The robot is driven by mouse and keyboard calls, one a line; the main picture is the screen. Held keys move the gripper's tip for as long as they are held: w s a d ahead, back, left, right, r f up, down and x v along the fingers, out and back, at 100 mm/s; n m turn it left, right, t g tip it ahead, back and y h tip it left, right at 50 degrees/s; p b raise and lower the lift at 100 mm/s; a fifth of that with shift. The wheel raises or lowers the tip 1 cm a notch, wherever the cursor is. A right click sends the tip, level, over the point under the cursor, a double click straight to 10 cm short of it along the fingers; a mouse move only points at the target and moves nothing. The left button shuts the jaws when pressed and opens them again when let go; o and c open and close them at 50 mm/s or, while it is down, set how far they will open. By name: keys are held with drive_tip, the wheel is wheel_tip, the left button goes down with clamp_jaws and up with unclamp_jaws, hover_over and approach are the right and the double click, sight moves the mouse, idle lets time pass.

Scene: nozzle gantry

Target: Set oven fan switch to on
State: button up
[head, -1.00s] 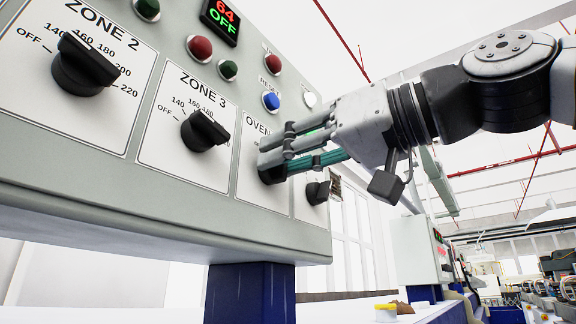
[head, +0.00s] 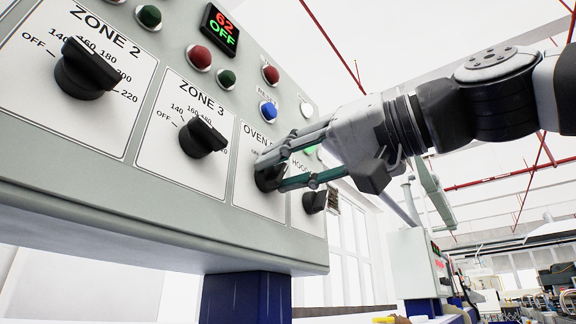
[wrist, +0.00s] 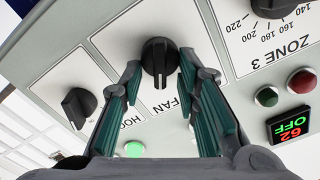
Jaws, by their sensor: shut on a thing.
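The oven fan switch is a black rotary knob (wrist: 158,58) on a white plate marked "FAN" in the wrist view. Its raised grip runs roughly up and down in that picture. In the head view the knob (head: 267,182) is mostly hidden behind the fingers, under a partly covered "OVEN" label. My gripper (head: 266,170) is at the knob, with its green-padded fingers around it. In the wrist view the gripper (wrist: 159,72) has one fingertip on each side of the knob, closed on it. The on and off marks are too hidden to read.
The Zone 3 knob (head: 203,139) and Zone 2 knob (head: 86,71) are left of my gripper. The hood knob (head: 316,200) is close on its right. A blue button (head: 268,111) and a display (head: 220,30) reading "62 OFF" are above.

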drive_tip(key=o, duration=1.1)
drive_tip(key=shift+c, duration=0.2)
drive_tip(key=shift+d, duration=0.1)
drive_tip(key=v, duration=1.2)
